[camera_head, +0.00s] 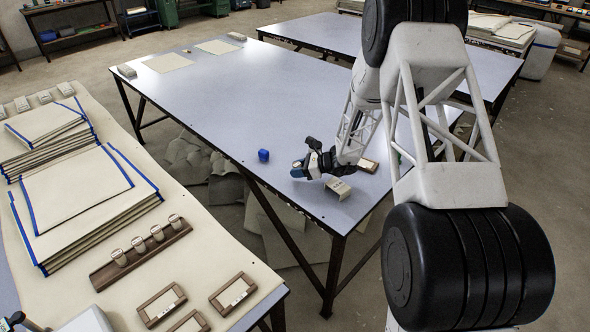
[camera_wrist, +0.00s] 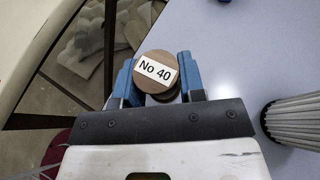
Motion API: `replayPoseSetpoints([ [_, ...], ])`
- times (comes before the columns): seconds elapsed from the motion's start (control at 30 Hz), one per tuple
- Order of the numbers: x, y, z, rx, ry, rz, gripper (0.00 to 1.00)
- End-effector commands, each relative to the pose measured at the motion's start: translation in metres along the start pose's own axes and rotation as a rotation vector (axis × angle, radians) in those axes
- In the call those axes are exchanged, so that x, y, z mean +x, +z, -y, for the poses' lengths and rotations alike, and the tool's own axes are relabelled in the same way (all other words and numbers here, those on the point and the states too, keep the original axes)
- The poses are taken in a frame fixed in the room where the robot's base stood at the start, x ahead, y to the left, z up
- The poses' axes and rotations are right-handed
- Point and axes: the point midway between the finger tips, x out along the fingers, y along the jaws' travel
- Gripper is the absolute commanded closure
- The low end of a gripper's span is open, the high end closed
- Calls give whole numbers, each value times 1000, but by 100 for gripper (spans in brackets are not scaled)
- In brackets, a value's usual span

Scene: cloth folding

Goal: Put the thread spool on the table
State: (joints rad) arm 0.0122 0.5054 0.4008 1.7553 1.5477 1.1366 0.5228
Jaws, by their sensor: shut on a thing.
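My gripper (camera_head: 299,169) is low near the front edge of the large blue-grey table (camera_head: 215,95). In the wrist view its blue fingers (camera_wrist: 157,78) are shut on the thread spool (camera_wrist: 152,68), which has a round brown end with a white "No 40" label. The spool lies between the fingertips, close to the table edge. The fingers hide most of its sides, and in the head view I cannot make it out clearly. I cannot tell whether its far end touches the table.
A small blue block-like thing (camera_head: 263,155) stands left of my gripper. A beige block (camera_head: 338,188) is close on the right. A pale ribbed cylinder (camera_wrist: 293,120) is right in the wrist view. The nearer left table holds fabric stacks and a spool rack (camera_head: 140,255). The table's middle is clear.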

Motion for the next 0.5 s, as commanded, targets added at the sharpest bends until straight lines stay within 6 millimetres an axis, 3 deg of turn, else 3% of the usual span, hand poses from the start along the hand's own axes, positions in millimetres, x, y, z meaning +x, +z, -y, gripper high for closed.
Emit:
replayPoseSetpoints([
  [0.2, 8, 1, 20, 0, 0, 0, 86],
  [0.5, 10, 2, 24, 1, 0, 0, 86],
])
